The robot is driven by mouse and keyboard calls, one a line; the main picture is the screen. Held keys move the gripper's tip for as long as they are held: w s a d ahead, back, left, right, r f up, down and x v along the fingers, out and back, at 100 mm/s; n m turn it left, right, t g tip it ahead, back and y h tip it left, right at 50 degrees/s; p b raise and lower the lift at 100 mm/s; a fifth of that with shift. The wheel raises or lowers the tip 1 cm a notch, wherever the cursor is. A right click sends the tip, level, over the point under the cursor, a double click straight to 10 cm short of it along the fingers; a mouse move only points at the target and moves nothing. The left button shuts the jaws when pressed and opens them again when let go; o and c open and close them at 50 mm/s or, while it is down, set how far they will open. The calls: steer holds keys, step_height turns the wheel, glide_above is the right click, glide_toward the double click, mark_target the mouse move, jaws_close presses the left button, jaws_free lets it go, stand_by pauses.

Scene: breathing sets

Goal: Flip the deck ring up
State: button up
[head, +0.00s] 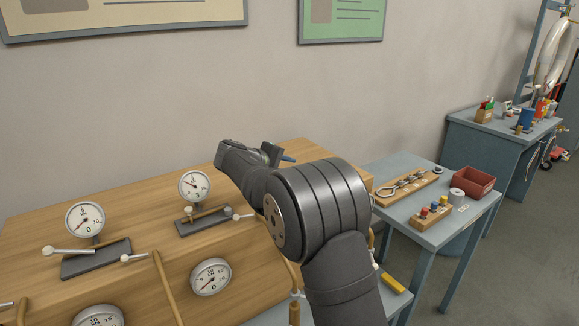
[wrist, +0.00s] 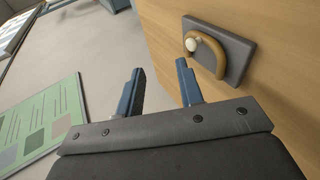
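In the wrist view a brass-coloured ring (wrist: 218,52) with a pale round knob lies against a dark grey plate (wrist: 242,50) on the wooden surface, at the upper right. It looks folded onto the plate. I take it for the deck ring. My gripper (wrist: 160,68) is open and empty, its two blue fingers apart. The ring is beyond and to the right of the right finger, not touching it. In the head view my gripper (head: 280,156) is above the back right of the wooden top, and my arm hides the ring there.
The wooden bench (head: 120,200) carries several gauges, one a white dial (head: 85,219), with levers on dark plates. A blue-grey table (head: 425,214) at right holds a red bin (head: 472,182) and small parts. The wall behind has posters, one green (head: 341,20).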

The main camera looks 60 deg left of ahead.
steer(key=s+d, duration=0.3)
steer(key=s, duration=1)
steer(key=shift+s+d, duration=0.25)
steer(key=shift+d, duration=0.15)
stand_by(0.5)
steer(key=shift+o, duration=0.3)
steer(key=shift+o, duration=0.2)
steer(key=w+r+m+g+h, duration=0.1)
steer(key=w+r+m+g, duration=0.3)
steer(key=w+m, duration=0.2)
steer(key=shift+w+d+r, duration=0.25)
steer(key=shift+w+d, duration=0.1)
steer(key=shift+w, duration=0.05)
steer(key=w+r+m+g+y, duration=0.1)
steer(key=w+r+m+g, duration=0.35)
steer(key=r, duration=0.35)
steer(key=x, duration=1.7)
steer(key=shift+s+a+f, duration=0.3)
steer(key=shift+s, duration=0.05)
jaws_close()
